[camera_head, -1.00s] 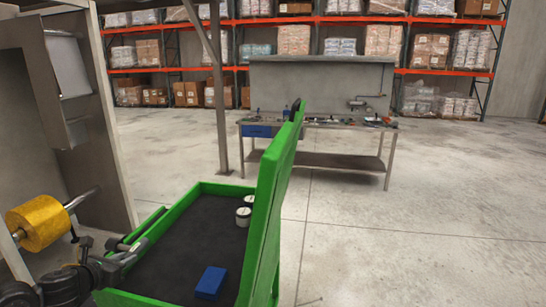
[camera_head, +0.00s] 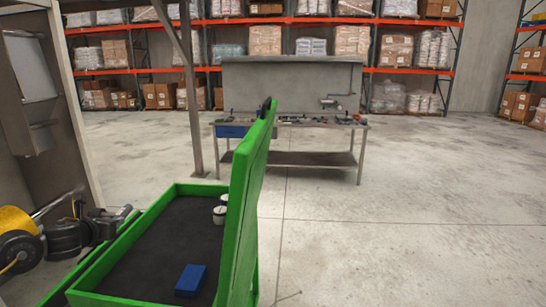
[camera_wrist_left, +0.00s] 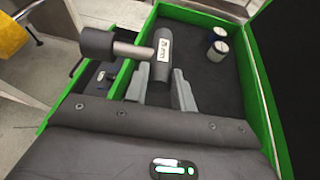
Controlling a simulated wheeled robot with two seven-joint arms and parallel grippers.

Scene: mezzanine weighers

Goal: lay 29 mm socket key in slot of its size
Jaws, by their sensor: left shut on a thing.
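My left gripper (camera_wrist_left: 160,95) is shut on a tool, probably the socket key (camera_wrist_left: 163,55), above the green cart. The tool has a dark handle with a white label, a bare metal shaft and a thick dark round end pointing left in the left wrist view. I cannot read a size on the label. No size-marked slot can be made out. My right gripper is out of view.
The green cart (camera_head: 102,297) has a dark mat, a blue box (camera_head: 190,280) and two white-topped cans (camera_head: 220,213). Its tall green panel stands at the right. A workbench (camera_head: 300,158) with several tools stands farther off. Open concrete floor lies to the right.

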